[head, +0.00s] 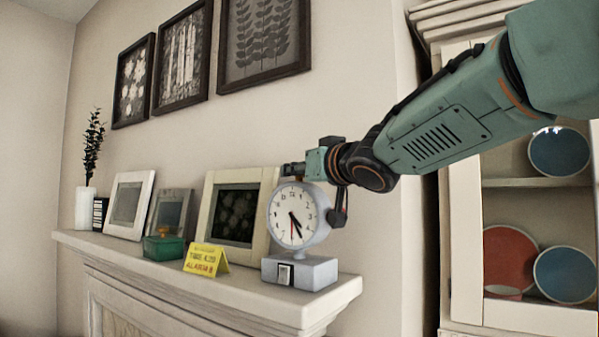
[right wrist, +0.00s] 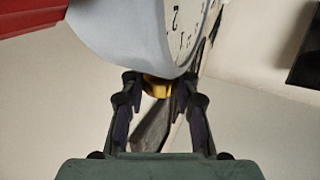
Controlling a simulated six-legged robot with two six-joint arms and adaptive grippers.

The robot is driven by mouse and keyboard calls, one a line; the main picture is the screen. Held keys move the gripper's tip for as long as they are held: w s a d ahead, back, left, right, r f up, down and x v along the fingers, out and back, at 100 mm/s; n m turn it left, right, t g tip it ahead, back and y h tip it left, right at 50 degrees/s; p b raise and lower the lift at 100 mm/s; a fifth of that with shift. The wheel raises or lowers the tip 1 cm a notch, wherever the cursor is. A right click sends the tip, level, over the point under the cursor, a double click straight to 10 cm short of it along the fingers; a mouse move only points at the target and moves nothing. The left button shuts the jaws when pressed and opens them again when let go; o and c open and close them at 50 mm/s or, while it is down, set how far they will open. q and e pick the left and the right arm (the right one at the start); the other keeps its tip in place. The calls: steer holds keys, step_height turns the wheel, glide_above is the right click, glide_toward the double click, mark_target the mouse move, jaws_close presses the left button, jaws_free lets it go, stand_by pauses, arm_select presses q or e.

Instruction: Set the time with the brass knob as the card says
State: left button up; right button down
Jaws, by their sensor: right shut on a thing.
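A white round clock (head: 298,215) stands on a grey base (head: 299,272) near the mantel's right end. Its two dark hands point to the lower right, and a red hand points nearly straight down. My right gripper (head: 290,170) is at the top of the clock. In the right wrist view, my right gripper (right wrist: 157,92) is shut on the brass knob (right wrist: 157,86) at the clock's rim. A yellow card (head: 206,259) stands left of the base; it reads TIME and ALARM, with digits too blurred to read surely. My left gripper is not in view.
A green box (head: 164,246) sits left of the card on the mantel (head: 150,256). Picture frames (head: 236,208) lean on the wall behind. A small switch (head: 285,274) is on the base's front. A cabinet with plates (head: 510,258) stands at the right.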

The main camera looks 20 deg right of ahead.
stand_by(0.5)
steer(key=c, duration=1)
jaws_free()
steer(key=shift+r, duration=0.15)
steer(key=shift+r, duration=4.85)
